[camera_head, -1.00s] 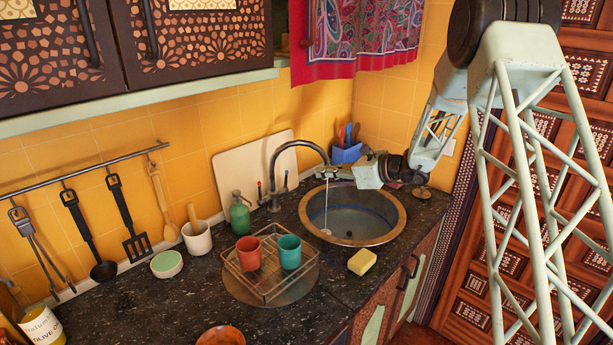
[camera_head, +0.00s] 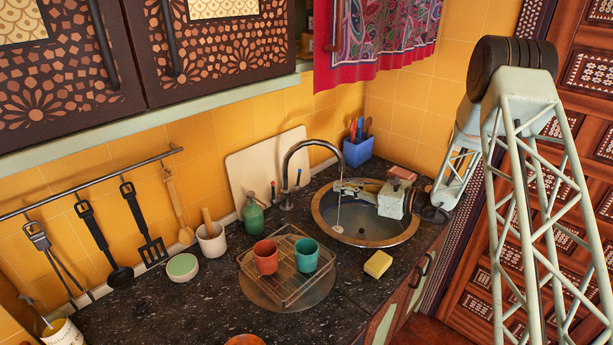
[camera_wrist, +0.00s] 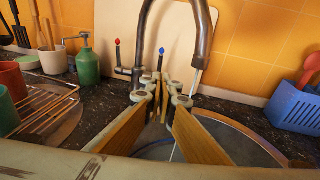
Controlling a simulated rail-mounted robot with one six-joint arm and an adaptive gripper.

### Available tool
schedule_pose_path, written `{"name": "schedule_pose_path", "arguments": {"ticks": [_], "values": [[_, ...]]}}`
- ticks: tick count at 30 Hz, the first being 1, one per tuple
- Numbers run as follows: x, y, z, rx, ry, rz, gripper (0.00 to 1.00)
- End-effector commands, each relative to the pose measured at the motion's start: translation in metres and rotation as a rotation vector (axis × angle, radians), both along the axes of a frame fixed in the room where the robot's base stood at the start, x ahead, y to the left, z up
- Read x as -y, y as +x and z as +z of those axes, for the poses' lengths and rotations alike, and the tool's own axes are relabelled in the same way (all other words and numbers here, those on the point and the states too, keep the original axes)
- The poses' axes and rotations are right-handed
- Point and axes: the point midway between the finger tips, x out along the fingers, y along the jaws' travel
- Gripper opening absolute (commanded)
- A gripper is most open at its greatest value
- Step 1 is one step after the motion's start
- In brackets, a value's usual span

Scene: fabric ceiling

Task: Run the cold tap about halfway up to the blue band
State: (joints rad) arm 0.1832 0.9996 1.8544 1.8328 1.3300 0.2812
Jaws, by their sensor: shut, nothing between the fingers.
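The dark curved tap (camera_head: 290,160) stands behind the sink, and a thin stream of water (camera_head: 338,212) falls from its spout into the round basin (camera_head: 318,222). Its blue-tipped cold lever (camera_wrist: 161,51) and red-tipped lever (camera_wrist: 117,42) stand upright behind the spout in the wrist view. My gripper (camera_head: 338,187) is shut and empty over the basin near the spout. In the wrist view, its fingertips (camera_wrist: 161,88) are in front of the blue-tipped lever, apparently apart from it. Part of a blue line (camera_wrist: 172,153) shows inside the basin; the water level against it is unclear.
A wire rack (camera_head: 290,285) with a red cup (camera_head: 266,257) and a teal cup (camera_head: 306,255) stands left of the basin. A green bottle (camera_head: 253,215) is near the levers. A yellow sponge (camera_head: 378,264) lies in front, and a blue caddy (camera_head: 358,151) stands behind.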

Motion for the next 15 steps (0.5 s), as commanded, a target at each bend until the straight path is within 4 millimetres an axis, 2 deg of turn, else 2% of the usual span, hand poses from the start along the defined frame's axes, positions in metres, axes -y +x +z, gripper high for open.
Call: {"name": "schedule_pose_path", "arguments": {"ticks": [15], "values": [[-0.0057,0.0027,-0.0013,-0.001,-0.001,0.001,0.0]]}}
